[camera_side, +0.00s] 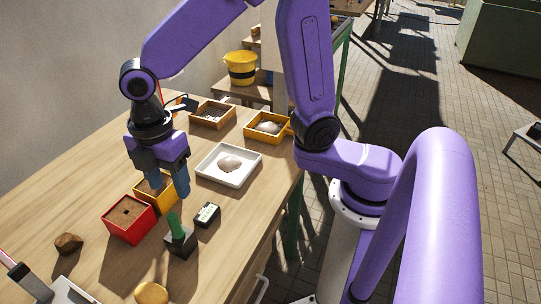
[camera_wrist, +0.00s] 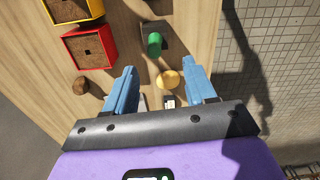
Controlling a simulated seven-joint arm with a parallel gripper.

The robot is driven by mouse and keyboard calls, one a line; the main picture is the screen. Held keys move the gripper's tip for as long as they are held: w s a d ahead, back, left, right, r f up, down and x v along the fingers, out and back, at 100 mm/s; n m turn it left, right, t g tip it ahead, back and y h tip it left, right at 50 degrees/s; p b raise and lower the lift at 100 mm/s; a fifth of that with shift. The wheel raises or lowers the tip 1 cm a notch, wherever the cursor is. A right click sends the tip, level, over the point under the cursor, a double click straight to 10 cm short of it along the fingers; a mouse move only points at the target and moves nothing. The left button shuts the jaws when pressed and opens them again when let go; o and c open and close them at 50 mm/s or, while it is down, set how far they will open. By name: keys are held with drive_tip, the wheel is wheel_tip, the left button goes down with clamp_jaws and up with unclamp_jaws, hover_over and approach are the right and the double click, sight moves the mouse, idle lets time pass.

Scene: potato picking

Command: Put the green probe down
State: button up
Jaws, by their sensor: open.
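The green probe (camera_side: 174,224) stands upright in a black holder (camera_side: 182,244) on the wooden table. The probe also shows in the wrist view (camera_wrist: 155,44), with the dark holder (camera_wrist: 152,28) beside it. My gripper (camera_side: 165,183) is above the table near the yellow box, with its blue fingers spread and nothing between them. In the side view it is above and a little left of the probe, apart from it. In the wrist view the probe lies beyond the open fingertips (camera_wrist: 160,70).
A red box (camera_side: 129,219) and a yellow box (camera_side: 148,192) of soil stand left of the holder. A small display device (camera_side: 207,214) sits close behind it. A brown potato (camera_side: 69,243) and a yellow potato (camera_side: 151,293) lie nearer. A white tray (camera_side: 203,179) is farther back.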

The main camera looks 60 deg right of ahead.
drive_tip(key=s+d+m, duration=0.6)
drive_tip(key=s+d, duration=0.9)
drive_tip(key=s, duration=0.2)
drive_tip(key=shift+s+d, duration=0.3)
drive_tip(key=shift+d, duration=0.05)
idle(0.4)
